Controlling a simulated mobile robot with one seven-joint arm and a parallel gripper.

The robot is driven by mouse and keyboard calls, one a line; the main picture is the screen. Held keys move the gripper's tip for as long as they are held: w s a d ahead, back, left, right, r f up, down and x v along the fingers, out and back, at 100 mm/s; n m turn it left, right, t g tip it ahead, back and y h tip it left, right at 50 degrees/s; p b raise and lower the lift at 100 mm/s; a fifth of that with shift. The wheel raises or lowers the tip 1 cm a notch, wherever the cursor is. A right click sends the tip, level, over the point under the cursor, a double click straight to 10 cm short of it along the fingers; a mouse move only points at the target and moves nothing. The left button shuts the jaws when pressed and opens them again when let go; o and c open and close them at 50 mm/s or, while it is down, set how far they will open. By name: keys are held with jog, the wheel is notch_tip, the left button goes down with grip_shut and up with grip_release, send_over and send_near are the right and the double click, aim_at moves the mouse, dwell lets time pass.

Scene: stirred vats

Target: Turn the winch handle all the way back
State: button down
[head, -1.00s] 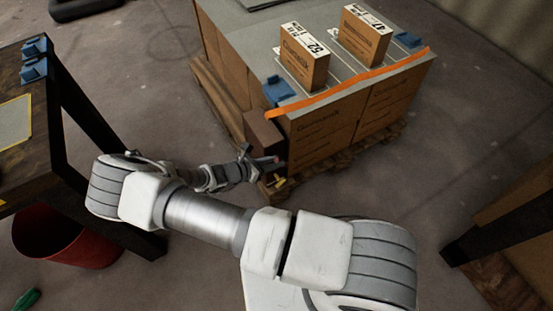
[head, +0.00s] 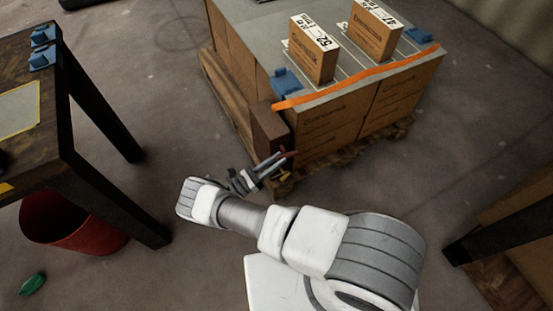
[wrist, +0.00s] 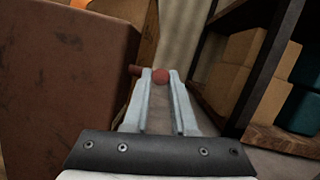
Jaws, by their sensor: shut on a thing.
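The winch is a rust-brown box (head: 268,130) at the near left corner of the carton stack in the head view. It fills the left of the wrist view (wrist: 65,75). Its handle ends in a small red-brown grip (wrist: 160,76), seen end-on between my fingertips. A short brown stub shows just left of the fingers. My gripper (wrist: 161,78) is shut on this handle grip, beside the winch box. In the head view my gripper (head: 275,163) is low beside the box, and the red grip (head: 290,154) shows at its tips. Most of the crank is hidden.
The stacked cartons (head: 350,115) stand on a wooden pallet (head: 392,142), with an orange strap (head: 370,74) along the top edge. A dark workbench (head: 62,120) stands left, with a red bin (head: 70,228) below. A shelf (wrist: 235,80) is close right in the wrist view.

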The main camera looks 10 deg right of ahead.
jog(key=shift+f+h, duration=0.15)
jog(key=shift+h, duration=0.25)
jog(key=shift+d, duration=0.1)
jog(key=c, duration=0.7)
grip_release()
